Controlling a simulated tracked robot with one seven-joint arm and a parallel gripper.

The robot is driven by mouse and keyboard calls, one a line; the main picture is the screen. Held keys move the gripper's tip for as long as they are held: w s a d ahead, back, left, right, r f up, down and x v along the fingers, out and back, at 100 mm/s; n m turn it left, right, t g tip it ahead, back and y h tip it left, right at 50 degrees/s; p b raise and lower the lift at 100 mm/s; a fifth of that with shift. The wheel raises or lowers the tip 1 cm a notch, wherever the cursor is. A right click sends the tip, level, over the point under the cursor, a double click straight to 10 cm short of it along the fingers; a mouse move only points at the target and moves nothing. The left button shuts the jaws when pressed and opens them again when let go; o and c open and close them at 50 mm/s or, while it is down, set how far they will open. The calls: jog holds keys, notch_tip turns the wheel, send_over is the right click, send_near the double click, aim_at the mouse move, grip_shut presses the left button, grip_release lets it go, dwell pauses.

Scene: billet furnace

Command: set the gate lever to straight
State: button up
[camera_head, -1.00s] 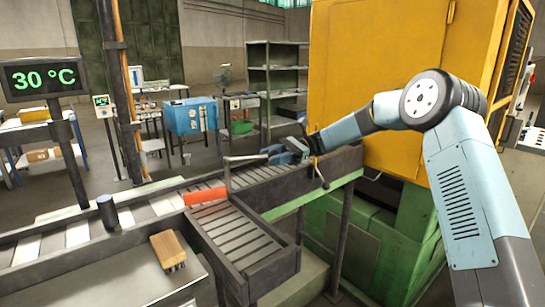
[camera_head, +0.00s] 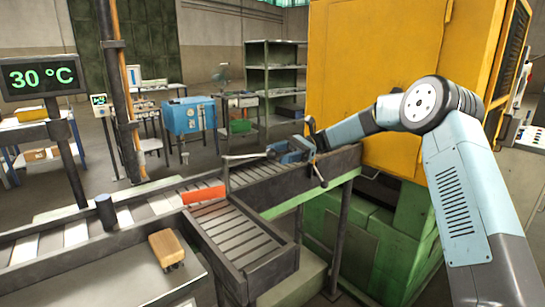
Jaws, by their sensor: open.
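The gate lever (camera_head: 243,157) is a thin grey bar on a short upright post, at the rail of the roller conveyor where it branches. It points right, toward my gripper. My gripper (camera_head: 272,152) is blue-grey and open, above the far conveyor stretch, with its fingers facing left toward the lever's free end. Whether the fingers touch the lever is too small to tell.
A yellow furnace housing (camera_head: 375,70) stands behind my arm. A side roller branch (camera_head: 235,235) runs toward the front.

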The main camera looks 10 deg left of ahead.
jog(key=shift+v, duration=2)
jog(key=shift+f, duration=0.1)
jog(key=shift+c, duration=0.2)
